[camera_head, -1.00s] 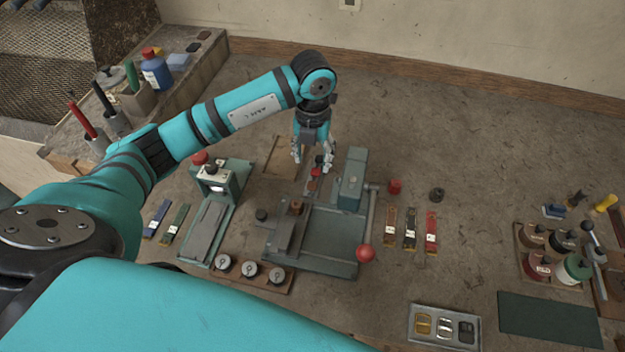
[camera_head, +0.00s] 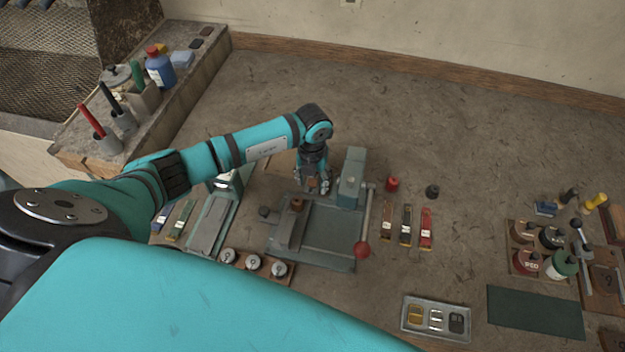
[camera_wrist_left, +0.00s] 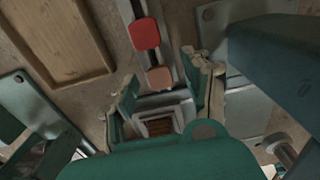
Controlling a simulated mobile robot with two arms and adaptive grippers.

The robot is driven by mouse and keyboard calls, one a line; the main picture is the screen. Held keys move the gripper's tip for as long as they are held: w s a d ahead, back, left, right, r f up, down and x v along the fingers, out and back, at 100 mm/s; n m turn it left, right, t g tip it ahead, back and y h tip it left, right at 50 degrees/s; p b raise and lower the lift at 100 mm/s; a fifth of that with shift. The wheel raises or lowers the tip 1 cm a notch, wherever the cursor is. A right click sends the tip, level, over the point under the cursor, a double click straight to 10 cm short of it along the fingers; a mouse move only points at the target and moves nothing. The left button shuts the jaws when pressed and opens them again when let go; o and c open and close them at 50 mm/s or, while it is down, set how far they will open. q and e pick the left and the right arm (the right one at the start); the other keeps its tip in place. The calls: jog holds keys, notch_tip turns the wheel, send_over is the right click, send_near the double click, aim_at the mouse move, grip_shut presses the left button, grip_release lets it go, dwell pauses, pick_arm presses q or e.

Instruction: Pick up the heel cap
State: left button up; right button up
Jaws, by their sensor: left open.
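My left gripper (camera_head: 313,187) hangs pointing down over the back of the green stitching fixture (camera_head: 335,225), left of its upright block. In the left wrist view its fingers (camera_wrist_left: 165,95) are open, apart on either side of a metal rail. A red block (camera_wrist_left: 144,33) and a smaller tan-brown block (camera_wrist_left: 159,77) sit on that rail, the brown one closer to the fingertips. Neither is gripped. I cannot tell which piece is the heel cap. A brown cap (camera_head: 297,203) also sits on the fixture's left part. My right gripper is not in view.
A green press (camera_head: 218,210) is left. The table behind is clear.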

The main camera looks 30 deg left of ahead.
pick_arm(q)
jog(key=c, duration=0.8)
jog(key=shift+r, duration=0.15)
